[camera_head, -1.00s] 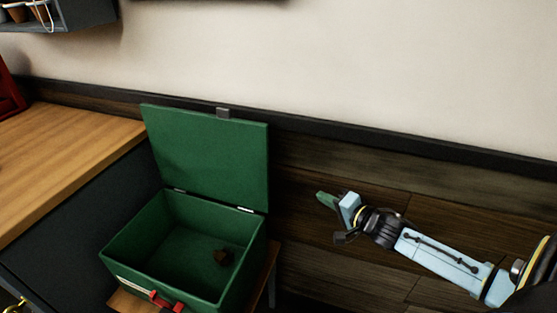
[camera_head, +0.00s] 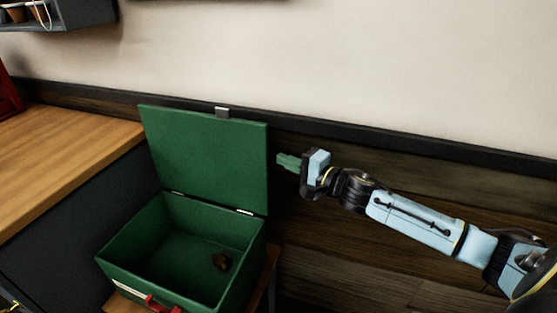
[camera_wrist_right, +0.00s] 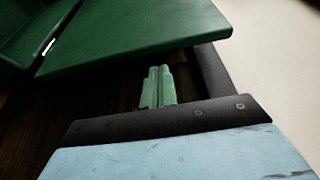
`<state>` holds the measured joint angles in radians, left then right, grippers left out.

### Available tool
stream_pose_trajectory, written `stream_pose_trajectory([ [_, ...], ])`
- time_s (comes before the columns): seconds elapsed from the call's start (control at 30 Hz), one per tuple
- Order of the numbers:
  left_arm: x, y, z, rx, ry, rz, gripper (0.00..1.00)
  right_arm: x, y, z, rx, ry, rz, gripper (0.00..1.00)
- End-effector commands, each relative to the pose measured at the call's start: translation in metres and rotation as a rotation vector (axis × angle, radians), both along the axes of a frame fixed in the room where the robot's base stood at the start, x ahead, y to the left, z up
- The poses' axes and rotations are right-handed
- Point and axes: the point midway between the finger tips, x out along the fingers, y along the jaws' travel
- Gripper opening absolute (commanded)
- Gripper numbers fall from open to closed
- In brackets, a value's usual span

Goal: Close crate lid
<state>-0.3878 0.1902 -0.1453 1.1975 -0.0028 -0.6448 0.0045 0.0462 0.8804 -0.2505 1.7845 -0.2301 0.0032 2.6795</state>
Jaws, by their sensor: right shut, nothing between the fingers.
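The green crate (camera_head: 125,262) stands open, its lid (camera_head: 205,155) raised upright on hinges at the back edge. A grey latch tab (camera_head: 222,112) sits on the lid's top edge, and a red handle (camera_head: 160,304) is at the crate's front. My right gripper (camera_head: 279,159) is shut and empty, just right of the lid's right edge and apart from it. In the right wrist view the green fingertips (camera_wrist_right: 158,72) are together, beside the lid (camera_wrist_right: 150,32). My left gripper is not in view.
The crate rests on a small wooden stand (camera_head: 272,258). A wooden counter (camera_head: 60,160) is at the left, and a wall runs behind. The space right of the crate holds only my arm.

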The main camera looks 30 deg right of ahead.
Motion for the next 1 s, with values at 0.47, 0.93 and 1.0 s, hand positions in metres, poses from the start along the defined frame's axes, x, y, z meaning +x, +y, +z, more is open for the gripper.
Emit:
stream_pose_trajectory([
  [0.47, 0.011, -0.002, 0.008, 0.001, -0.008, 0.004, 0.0, 0.026, 0.009, 0.0, 0.0, 0.0, 0.0, 0.0],
  [0.93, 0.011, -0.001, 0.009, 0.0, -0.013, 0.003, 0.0, 0.021, 0.007, 0.0, -0.01, -0.006, -0.008, 0.0],
  [1.0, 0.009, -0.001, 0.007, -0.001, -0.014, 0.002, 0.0, 0.017, 0.005, 0.0, -0.018, -0.013, -0.016, 0.0],
])
